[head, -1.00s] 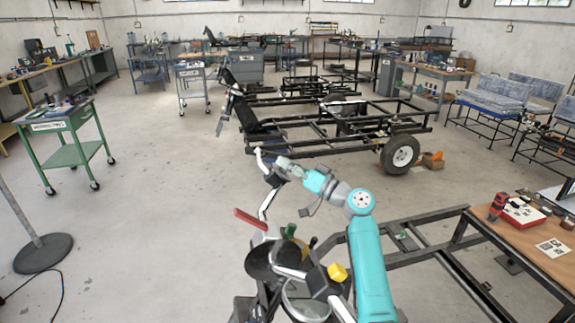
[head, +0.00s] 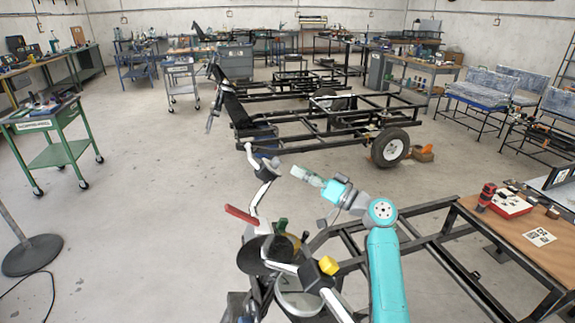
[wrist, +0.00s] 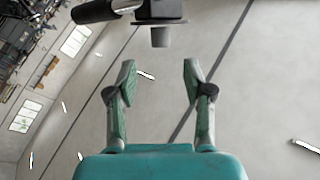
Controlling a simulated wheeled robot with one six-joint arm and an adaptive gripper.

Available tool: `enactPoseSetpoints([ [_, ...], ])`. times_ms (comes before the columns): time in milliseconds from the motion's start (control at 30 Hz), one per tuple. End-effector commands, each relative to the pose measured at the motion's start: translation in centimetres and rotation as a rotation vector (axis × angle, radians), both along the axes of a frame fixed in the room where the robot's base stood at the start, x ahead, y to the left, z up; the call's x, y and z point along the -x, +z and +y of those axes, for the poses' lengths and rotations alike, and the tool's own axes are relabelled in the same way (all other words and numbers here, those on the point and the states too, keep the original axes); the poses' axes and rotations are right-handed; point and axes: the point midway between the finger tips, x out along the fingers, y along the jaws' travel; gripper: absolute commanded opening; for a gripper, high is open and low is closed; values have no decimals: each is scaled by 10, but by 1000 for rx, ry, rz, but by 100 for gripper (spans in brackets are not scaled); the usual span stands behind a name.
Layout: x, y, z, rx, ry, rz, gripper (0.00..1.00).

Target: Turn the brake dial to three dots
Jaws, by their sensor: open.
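In the wrist view, a dark block with a short grey round knob (wrist: 160,36) shows at the top, beside a black handlebar grip (wrist: 95,10). This knob looks like the brake dial; no dots can be read on it. My gripper (wrist: 159,78) is open and empty, its two fingers spread below the knob with a gap between. In the head view, my gripper (head: 297,172) is just right of the far end of the handlebar (head: 265,168), apart from it. The dial is too small to make out clearly in the head view.
A red lever (head: 241,215) and a yellow block (head: 328,265) sit on the handlebar assembly near my arm. A wooden-topped table (head: 515,235) with a red tool stands at right. A wheeled black frame (head: 330,125) stands beyond.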

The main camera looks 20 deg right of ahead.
Motion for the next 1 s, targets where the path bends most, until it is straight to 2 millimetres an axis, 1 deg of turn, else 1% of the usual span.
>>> enactPoseSetpoints([
  [33,7,-3,-6,0,-1,0,51],
  [100,14,-5,-13,-1,-3,0,51],
  [300,26,-8,-23,0,-1,1,51],
  [1000,27,-9,-24,0,0,0,51],
])
